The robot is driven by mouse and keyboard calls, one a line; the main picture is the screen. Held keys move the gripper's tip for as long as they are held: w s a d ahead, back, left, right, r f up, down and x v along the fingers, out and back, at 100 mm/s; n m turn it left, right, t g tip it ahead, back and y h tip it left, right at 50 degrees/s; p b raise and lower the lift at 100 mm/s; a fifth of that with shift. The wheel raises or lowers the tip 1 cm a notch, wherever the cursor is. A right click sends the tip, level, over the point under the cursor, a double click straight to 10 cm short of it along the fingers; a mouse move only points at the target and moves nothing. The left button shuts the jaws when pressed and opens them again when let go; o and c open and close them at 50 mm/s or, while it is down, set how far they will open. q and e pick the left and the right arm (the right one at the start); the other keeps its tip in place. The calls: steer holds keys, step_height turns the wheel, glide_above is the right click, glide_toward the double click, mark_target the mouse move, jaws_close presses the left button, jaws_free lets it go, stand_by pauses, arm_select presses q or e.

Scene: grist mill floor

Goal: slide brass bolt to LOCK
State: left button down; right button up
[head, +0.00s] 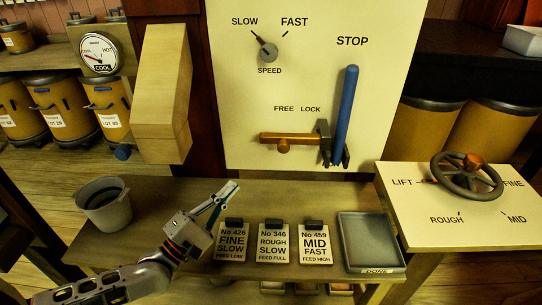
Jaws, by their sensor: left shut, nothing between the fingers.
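The brass bolt (300,137) lies horizontally on the cream panel (235,100). Its round knob (284,146) sits below the word FREE, left of the word LOCK. The bolt's right end meets a dark bracket (323,130) at the base of the blue lever (346,110), which stands nearly upright below STOP. My left gripper (230,189) is shut and empty, over the bench, below and left of the bolt and apart from it. My right gripper is not in view.
Three cards, FINE SLOW (231,242), ROUGH SLOW (273,243) and MID FAST (314,242), stand on the bench beside a grey tray (368,240). A grey bucket (106,208) is at left. A wooden chute (163,90) juts out left of the panel. A handwheel (466,181) is at right.

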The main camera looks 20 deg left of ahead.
arm_select(q)
steer(key=s+d+p+x, duration=0.1)
steer(key=d+x, duration=0.1)
steer(key=x, duration=1.1)
steer(key=shift+s+d+r, duration=0.15)
steer(key=shift+s+r, duration=0.05)
steer(key=shift+r, duration=0.2)
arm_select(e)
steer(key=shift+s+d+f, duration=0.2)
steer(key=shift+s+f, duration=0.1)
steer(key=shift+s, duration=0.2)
